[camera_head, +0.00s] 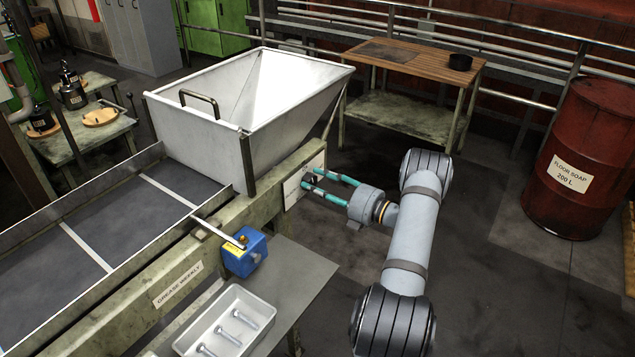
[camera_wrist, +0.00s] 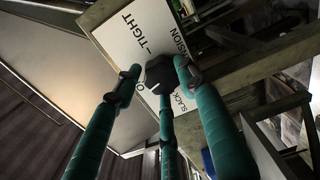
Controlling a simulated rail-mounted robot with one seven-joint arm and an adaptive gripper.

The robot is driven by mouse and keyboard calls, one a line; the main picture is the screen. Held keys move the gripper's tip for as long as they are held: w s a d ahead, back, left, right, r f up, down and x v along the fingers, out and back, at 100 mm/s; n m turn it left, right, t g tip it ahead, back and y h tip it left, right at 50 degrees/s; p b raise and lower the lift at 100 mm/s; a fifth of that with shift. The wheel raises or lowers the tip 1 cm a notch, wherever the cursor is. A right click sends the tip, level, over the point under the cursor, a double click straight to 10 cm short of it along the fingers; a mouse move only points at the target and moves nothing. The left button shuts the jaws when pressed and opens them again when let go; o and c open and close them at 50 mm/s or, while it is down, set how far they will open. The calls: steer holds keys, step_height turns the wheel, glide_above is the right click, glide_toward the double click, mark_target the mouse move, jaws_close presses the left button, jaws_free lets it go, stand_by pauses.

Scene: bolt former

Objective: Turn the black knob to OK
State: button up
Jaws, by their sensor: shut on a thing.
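The black knob (camera_wrist: 160,70) sits on a white plate (camera_wrist: 130,40) in the wrist view. The plate reads TIGHT, SLACK and TENSION; another word beginning with O is partly covered by a finger. My gripper (camera_wrist: 158,82) has its teal fingers around the knob, shut on it. Which mark the knob points to I cannot tell. In the head view, my gripper (camera_head: 310,183) reaches left to the white plate (camera_head: 292,187) on the side of the machine frame, below the hopper; the knob is too small to make out there.
A white hopper (camera_head: 250,92) stands above the plate. A blue box with a lever (camera_head: 244,254) and a white tray of bolts (camera_head: 226,325) are at lower left. A wooden-topped table (camera_head: 425,60) and a red drum (camera_head: 583,150) stand behind. The floor around my arm is clear.

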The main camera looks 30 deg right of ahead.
steer(key=shift+d+r+m, duration=0.1)
steer(key=shift+d+m, duration=0.2)
steer(key=shift+m, duration=0.9)
steer(key=o, duration=1.1)
steer(key=shift+f, duration=0.2)
steer(key=shift+a, duration=0.1)
steer(key=v, duration=1.2)
